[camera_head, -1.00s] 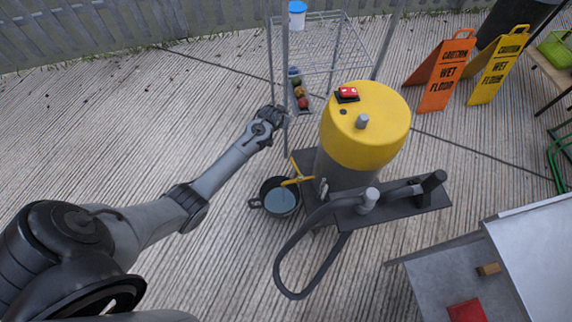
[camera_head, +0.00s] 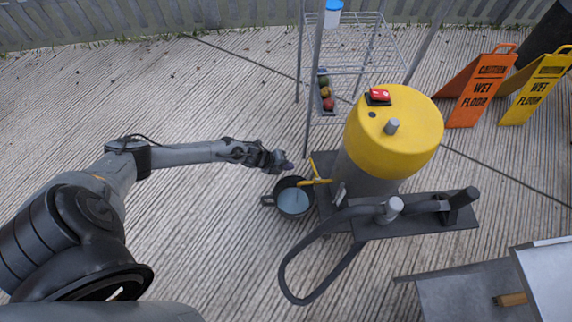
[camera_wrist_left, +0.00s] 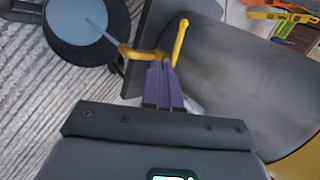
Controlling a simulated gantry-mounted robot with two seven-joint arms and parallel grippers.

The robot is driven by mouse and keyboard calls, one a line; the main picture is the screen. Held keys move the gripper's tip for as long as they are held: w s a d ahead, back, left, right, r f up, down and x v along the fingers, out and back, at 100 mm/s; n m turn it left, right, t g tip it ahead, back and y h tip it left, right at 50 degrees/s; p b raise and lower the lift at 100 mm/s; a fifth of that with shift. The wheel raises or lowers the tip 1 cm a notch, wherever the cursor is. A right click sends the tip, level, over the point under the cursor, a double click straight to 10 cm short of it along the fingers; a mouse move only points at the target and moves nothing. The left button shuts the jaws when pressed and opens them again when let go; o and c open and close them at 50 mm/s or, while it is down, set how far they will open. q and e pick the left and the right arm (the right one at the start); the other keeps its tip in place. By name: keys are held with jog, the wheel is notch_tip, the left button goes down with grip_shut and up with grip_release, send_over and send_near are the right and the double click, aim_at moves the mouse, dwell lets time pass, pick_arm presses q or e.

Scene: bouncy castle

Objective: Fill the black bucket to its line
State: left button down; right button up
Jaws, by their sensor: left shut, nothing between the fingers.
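The black bucket (camera_head: 294,198) stands on the ground beside the grey and yellow tank (camera_head: 392,132). Bluish-grey liquid shows inside it, and a thin stream runs into it in the left wrist view (camera_wrist_left: 95,22). A yellow spout and lever (camera_head: 316,182) sit low on the tank's side, with the spout over the bucket; the lever stands up in the left wrist view (camera_wrist_left: 181,38). My left gripper (camera_head: 287,165) is shut and empty, just above the bucket's far rim. Its purple fingertips (camera_wrist_left: 163,68) are close to the lever; contact is unclear. No line on the bucket is visible.
A black hose (camera_head: 300,262) loops in front of the tank. A wire rack (camera_head: 350,55) with coloured balls stands behind. Orange (camera_head: 478,92) and yellow (camera_head: 538,88) wet floor signs stand at the right. A grey table (camera_head: 465,292) is at lower right. Open ground lies left.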

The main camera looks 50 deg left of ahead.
aim_at(312, 164)
pick_arm(q)
jog(key=w+d+f+b, duration=0.3)
jog(key=w+f+b, duration=0.2)
jog(key=w, duration=0.2)
jog(key=shift+w+f+b, duration=0.3)
jog(key=shift+b, duration=0.1)
jog(key=shift+w, duration=0.85)
jog(key=shift+s, duration=0.1)
